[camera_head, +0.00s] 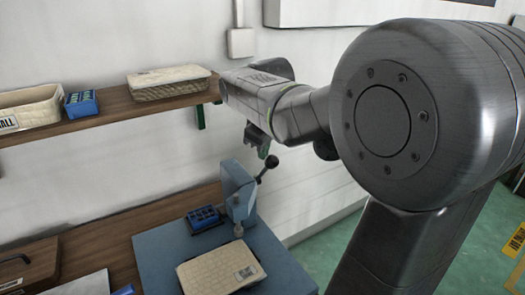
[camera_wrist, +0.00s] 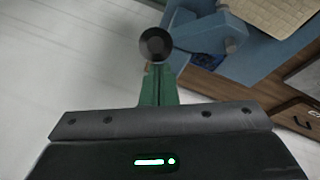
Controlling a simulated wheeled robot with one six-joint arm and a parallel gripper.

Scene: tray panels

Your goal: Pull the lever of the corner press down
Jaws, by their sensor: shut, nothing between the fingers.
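The corner press (camera_head: 238,188) is a blue upright on a blue-grey bench at the wall. Its lever (camera_head: 264,172) slants up to the right and ends in a black ball knob (camera_head: 272,161). My gripper (camera_head: 263,150) is just above and beside the knob, with its green fingers pointing down. In the wrist view the closed fingers (camera_wrist: 158,68) end right at the black knob (camera_wrist: 156,44); I cannot tell whether they touch it. Nothing is between them. The blue press body (camera_wrist: 205,35) shows to the right of the knob.
A wooden shelf (camera_head: 115,108) with baskets is on the wall at left. Green floor is open at right.

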